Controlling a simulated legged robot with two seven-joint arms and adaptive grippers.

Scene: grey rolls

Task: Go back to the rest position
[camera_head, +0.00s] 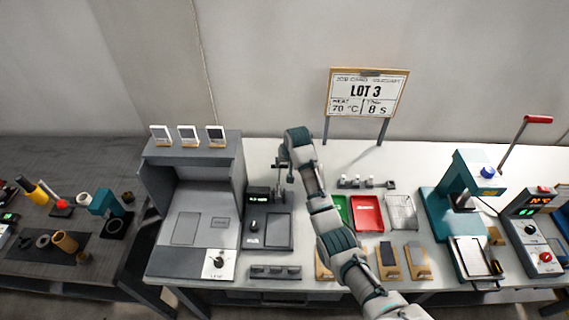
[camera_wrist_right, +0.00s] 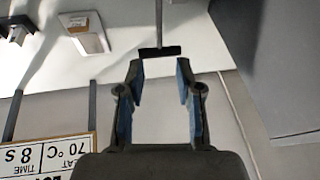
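My right arm reaches up over the middle of the table in the head view, its wrist bent down. My right gripper (camera_head: 283,172) is above the back edge of a dark grey device with a green display (camera_head: 262,197). In the wrist view the right gripper (camera_wrist_right: 158,66) has its two blue-padded fingers apart, with nothing between them. A thin rod with a black crossbar (camera_wrist_right: 160,52) shows just beyond the fingertips; I cannot tell whether it touches them. My left gripper is not in view.
A red tray (camera_head: 367,213), wire basket (camera_head: 401,213) and teal press (camera_head: 465,190) stand to the right. A dark side table (camera_head: 40,170) is at far left.

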